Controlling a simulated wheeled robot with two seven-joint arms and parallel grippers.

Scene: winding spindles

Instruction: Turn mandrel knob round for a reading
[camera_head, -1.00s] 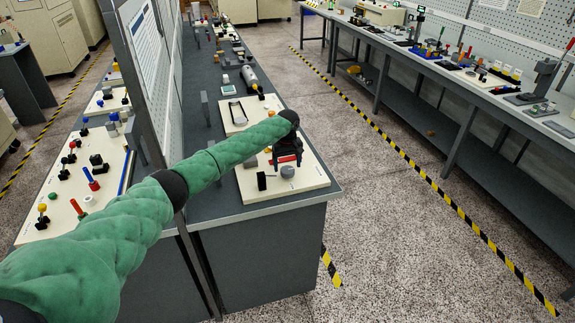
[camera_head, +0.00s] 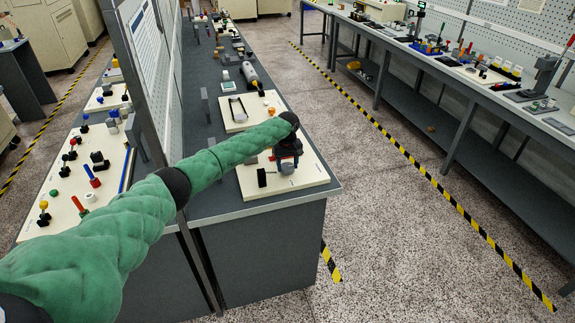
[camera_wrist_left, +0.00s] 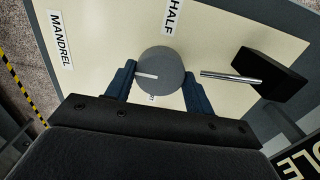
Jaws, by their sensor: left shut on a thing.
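The mandrel knob (camera_wrist_left: 161,75) is a round grey disc with a pale pointer line, set on the cream board (camera_wrist_left: 100,25) in the left wrist view. A label reading MANDREL lies at its upper left and one reading HALF above it. The pointer line faces left in that view. My left gripper (camera_wrist_left: 158,82) has its blue fingers on both sides of the knob and is shut on it. In the head view the gripper (camera_head: 287,158) is over the near board, with the grey knob (camera_head: 287,169) below it. My right gripper is out of view.
A black block (camera_wrist_left: 270,73) with a metal rod stands right of the knob in the left wrist view. The bench (camera_head: 265,207) ends just in front of the board.

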